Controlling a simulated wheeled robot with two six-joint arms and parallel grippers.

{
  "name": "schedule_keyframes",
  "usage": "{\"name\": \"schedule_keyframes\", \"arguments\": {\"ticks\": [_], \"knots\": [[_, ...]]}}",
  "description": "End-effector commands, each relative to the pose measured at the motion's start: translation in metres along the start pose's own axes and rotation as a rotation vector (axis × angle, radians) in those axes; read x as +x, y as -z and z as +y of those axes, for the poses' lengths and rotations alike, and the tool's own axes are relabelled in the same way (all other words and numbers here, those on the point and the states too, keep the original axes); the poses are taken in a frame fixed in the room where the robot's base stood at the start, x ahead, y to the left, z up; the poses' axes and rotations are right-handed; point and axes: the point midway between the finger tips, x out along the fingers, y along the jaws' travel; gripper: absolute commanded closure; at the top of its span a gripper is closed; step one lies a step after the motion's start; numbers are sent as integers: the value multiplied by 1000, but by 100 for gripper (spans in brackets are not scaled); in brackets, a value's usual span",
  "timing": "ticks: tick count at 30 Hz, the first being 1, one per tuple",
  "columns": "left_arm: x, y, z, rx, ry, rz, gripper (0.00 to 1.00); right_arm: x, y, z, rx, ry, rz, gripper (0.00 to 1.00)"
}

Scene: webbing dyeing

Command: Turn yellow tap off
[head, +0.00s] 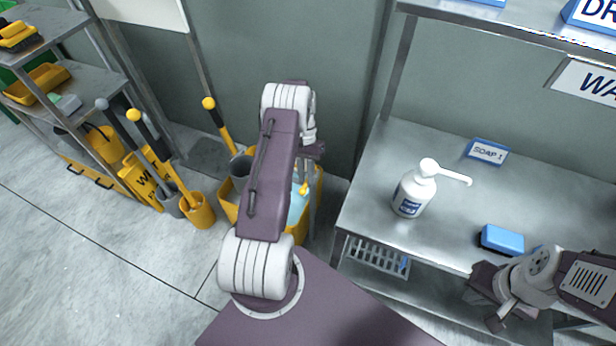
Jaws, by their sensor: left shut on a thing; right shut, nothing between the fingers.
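No tap that I can make out as the yellow tap shows in the head view. My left arm reaches up the middle, and its gripper (315,152) is partly hidden behind the arm. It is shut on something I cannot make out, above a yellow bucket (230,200). A pale blue item (298,208) with a small yellow part shows at the bucket, partly hidden by my arm. My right gripper (486,300) is shut and empty at the lower right, by the steel table's front edge.
The steel table (360,212) holds a white pump bottle (414,190), a blue sponge-like block (502,240) and a soap sign (487,151). A wire basket (376,257) is below. Yellow-handled tools, a wet-floor sign (142,178) and a shelf (75,88) stand left. The left floor is clear.

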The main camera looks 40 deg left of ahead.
Motion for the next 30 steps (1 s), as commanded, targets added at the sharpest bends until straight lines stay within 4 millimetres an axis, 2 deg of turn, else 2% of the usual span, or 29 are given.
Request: {"name": "schedule_keyframes", "arguments": {"ticks": [17, 18, 19, 20, 30], "knots": [[-2, 1, -2, 26, 13, -2, 100, 0, 0, 0, 0, 0, 0, 100], [-2, 1, -2, 26, 13, -2, 72, 0, 0, 0, 0, 0, 0, 100], [-2, 1, -2, 25, 13, -2, 63, 0, 0, 0, 0, 0, 0, 100], [-1, 1, -2, 25, 13, -2, 61, 0, 0, 0, 0, 0, 0, 100], [-6, 1, -2, 23, 11, -2, 61, 0, 0, 0, 0, 0, 0, 100]]}}
